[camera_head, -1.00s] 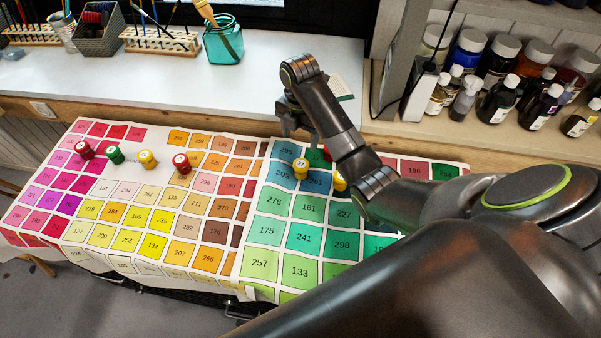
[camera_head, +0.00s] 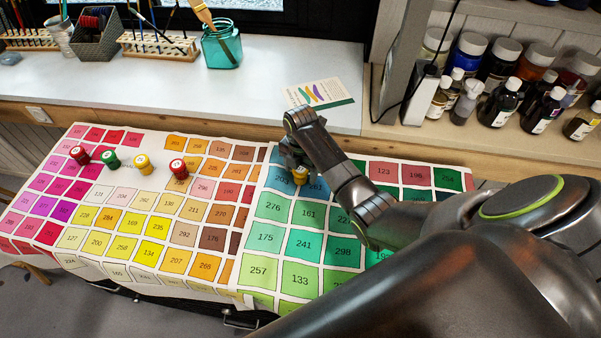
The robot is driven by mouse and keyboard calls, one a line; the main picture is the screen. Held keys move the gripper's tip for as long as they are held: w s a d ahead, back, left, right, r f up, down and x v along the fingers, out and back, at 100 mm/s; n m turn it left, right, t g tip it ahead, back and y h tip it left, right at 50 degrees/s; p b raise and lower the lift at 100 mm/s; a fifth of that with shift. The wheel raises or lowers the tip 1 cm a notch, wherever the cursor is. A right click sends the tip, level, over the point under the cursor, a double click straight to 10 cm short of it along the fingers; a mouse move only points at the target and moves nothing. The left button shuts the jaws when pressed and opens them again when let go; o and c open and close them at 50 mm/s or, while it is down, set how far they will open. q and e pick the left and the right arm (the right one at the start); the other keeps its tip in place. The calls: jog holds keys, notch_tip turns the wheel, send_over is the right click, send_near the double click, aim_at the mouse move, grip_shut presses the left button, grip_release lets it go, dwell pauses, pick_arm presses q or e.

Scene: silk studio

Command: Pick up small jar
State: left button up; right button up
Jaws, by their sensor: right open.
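A small yellow jar (camera_head: 300,177) stands on the teal part of the colour chart (camera_head: 259,172), its top partly covered by my right gripper (camera_head: 293,165). The right gripper points down just above and around this jar; its fingertips are mostly hidden behind the wrist. Several more small jars stand to the left on the chart: a red jar (camera_head: 79,155), a green jar (camera_head: 110,160), a yellow jar (camera_head: 143,164) and another red jar (camera_head: 178,169). My left gripper is not in view.
The white bench top (camera_head: 270,85) behind the chart holds a teal glass jar with a brush (camera_head: 222,48), brush racks (camera_head: 160,46) and a printed card (camera_head: 322,93). Paint bottles (camera_head: 500,100) stand on the right shelf. The chart's lower left is clear.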

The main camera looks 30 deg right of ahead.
jog(key=shift+f, duration=0.55)
jog(key=c, duration=1.1)
